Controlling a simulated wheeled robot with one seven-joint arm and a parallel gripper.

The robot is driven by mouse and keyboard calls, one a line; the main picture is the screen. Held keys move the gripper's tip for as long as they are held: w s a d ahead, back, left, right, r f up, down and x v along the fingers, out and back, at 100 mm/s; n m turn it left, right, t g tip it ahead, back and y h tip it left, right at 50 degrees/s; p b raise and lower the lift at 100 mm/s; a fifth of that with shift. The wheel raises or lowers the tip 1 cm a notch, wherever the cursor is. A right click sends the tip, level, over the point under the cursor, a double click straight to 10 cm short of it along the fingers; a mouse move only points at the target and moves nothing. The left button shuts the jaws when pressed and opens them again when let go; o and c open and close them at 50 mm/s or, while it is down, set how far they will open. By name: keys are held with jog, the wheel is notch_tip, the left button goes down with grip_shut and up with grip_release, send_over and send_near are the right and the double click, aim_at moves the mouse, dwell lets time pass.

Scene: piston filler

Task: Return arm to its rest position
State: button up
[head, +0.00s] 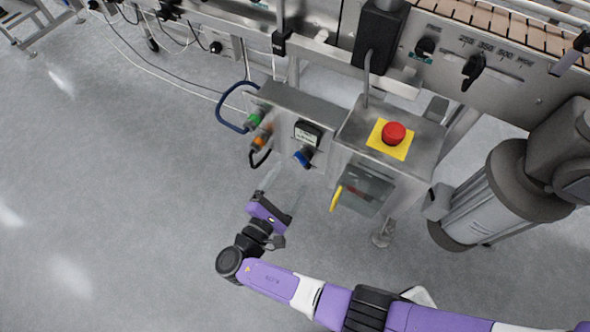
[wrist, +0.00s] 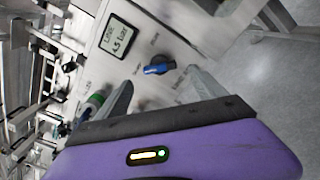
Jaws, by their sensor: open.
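My purple arm reaches in from the lower right of the head view, and my gripper (head: 283,185) is open in front of the machine's control panel (head: 275,107). Nothing shows between its fingers. In the wrist view the two fingers of my gripper (wrist: 160,92) stand apart, with a blue selector knob (wrist: 158,69) seen beyond and between them. The same blue knob (head: 303,158) is just above the fingers in the head view. Whether the fingers touch the panel is hard to tell; they look apart from the knob.
A red emergency button (head: 394,133) on a yellow plate tops the box right of the panel. A yellow handle (head: 337,197) juts from its front. A grey motor cylinder (head: 492,203) stands at the right. The conveyor (head: 480,25) runs along the top. Open floor (head: 120,200) lies left.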

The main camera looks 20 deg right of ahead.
jog(key=shift+s+a, duration=0.3)
jog(key=shift+a, duration=0.05)
dwell(0.3)
